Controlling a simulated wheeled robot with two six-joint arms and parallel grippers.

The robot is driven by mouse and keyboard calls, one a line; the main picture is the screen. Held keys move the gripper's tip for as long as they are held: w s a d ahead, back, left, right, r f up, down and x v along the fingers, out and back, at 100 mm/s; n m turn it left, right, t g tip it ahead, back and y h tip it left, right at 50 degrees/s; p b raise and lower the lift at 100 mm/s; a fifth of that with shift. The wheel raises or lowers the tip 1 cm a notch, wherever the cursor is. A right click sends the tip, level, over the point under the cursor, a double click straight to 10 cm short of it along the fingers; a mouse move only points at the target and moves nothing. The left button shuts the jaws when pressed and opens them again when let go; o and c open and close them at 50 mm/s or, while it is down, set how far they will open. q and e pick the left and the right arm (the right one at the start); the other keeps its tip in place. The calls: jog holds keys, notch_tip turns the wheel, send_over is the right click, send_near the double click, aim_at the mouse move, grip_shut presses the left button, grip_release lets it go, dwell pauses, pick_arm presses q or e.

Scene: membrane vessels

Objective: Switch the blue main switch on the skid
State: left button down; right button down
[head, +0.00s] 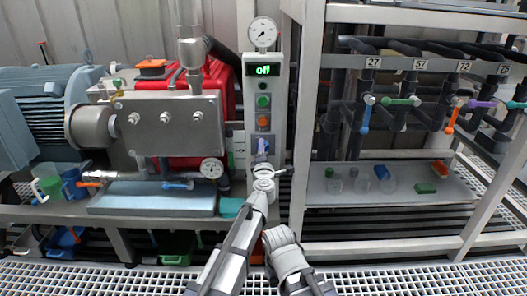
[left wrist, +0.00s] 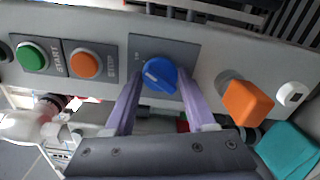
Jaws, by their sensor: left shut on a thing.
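The blue main switch (left wrist: 160,74) is a round knob on a dark plate on the skid's grey control panel. A short white mark shows on its face, and small lettering stands on the plate to its left. My left gripper (head: 262,153) reaches up to the panel. In the left wrist view its two purple fingers (left wrist: 160,84) stand on either side of the knob and are shut on it. In the head view the gripper mostly hides the switch. My right gripper is not in view.
A green START button (left wrist: 33,55) and an orange STOP button (left wrist: 84,65) sit beside the switch. An orange block (left wrist: 247,103) and a teal block (left wrist: 290,148) are near the fingers. A pressure gauge (head: 263,32) tops the panel. A valve rack stands at right.

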pick_arm(q)
jog(key=shift+c, duration=1.1)
grip_release()
jog(key=shift+s, duration=0.1)
